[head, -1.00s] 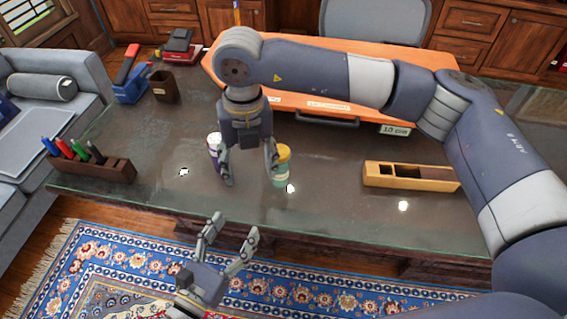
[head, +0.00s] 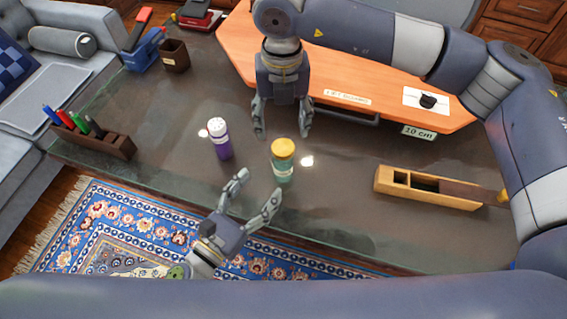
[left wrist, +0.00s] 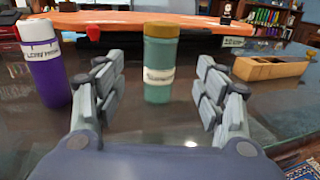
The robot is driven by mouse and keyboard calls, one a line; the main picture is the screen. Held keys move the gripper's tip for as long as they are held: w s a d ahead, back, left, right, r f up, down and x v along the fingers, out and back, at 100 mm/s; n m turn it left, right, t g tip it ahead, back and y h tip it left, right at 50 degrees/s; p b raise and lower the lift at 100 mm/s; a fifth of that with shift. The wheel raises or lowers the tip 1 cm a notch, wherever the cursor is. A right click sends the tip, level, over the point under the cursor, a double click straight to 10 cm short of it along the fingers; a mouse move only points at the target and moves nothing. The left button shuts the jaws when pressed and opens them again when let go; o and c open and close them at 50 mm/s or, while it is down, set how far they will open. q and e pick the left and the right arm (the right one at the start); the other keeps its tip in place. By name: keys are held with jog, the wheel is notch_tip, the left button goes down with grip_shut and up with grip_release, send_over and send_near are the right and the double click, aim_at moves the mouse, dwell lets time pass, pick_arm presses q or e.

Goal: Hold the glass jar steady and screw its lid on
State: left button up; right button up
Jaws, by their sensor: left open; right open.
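The jar (head: 282,170) stands upright near the front edge of the dark glass-topped desk. It is teal-green with a pale label, and a yellow lid (head: 283,148) sits on its top; I cannot tell how tight it is. My left gripper (head: 258,188) is open just in front of the jar, its fingers pointing toward it. In the left wrist view the jar (left wrist: 158,82) stands upright beyond and between the spread fingers (left wrist: 160,95), apart from them. My right gripper (head: 282,130) is open and empty, pointing down behind the jar's lid.
A purple bottle with a white top (head: 219,140) stands left of the jar. A wooden plane-like block (head: 425,190) lies to the right. A pen holder (head: 95,140) is at the left edge. An orange board (head: 350,75) covers the desk's back.

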aim_at(277, 165)
pick_arm(q)
jog(key=x, duration=1)
jog(key=shift+w+d, duration=0.2)
jog(key=shift+w, duration=0.1)
pick_arm(e)
jog(key=shift+w, duration=0.1)
